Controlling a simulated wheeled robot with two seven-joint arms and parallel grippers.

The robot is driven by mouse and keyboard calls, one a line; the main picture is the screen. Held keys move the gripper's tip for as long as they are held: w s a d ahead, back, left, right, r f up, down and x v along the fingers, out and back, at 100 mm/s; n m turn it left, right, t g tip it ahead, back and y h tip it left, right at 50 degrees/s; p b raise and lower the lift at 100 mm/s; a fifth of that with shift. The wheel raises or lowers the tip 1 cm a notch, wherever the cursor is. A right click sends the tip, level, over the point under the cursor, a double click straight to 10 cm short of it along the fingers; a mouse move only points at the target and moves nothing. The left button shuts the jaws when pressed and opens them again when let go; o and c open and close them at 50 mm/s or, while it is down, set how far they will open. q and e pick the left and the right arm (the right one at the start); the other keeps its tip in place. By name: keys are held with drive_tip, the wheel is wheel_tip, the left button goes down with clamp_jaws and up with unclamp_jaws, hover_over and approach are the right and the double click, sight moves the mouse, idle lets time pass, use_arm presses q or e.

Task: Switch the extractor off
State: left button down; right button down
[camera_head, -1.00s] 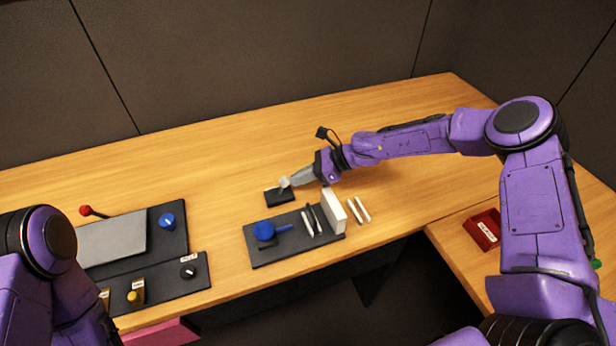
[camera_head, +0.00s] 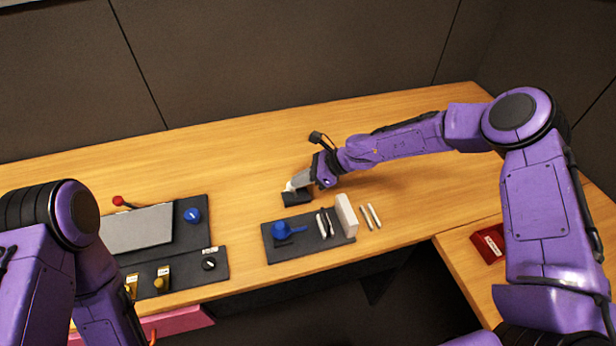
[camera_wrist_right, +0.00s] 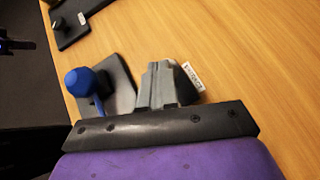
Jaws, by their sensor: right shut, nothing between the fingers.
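A small black box (camera_head: 298,200) sits on the desk behind the dark tray; it may be the extractor's switch, but I cannot read its marking. My right gripper (camera_head: 290,187) is shut and empty, its fingertips over the box's back left part; I cannot tell whether they touch it. In the right wrist view, the shut grey fingers (camera_wrist_right: 158,75) hide most of what lies below them. A small white label (camera_wrist_right: 193,76) with unreadable text shows beside them. My left arm is at the left of the head view, but its gripper is not visible.
A dark tray (camera_head: 280,256) with a blue handled object (camera_head: 288,229) and a white block (camera_head: 346,216) lies in front. A red tray (camera_head: 488,243) stands right. The desk's back is clear.

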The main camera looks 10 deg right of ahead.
drive_tip(key=shift+a, duration=1.05)
drive_tip(key=s+d+r+p, duration=0.1)
drive_tip(key=s+d+r, duration=0.1)
drive_tip(key=r, duration=0.4)
drive_tip(key=s+d+r+p, duration=0.1)
drive_tip(key=s+d+r, duration=0.1)
drive_tip(key=r, duration=0.3)
drive_tip(key=shift+d+r, duration=0.3)
drive_tip(key=shift+r, duration=0.1)
drive_tip(key=shift+a, duration=0.1)
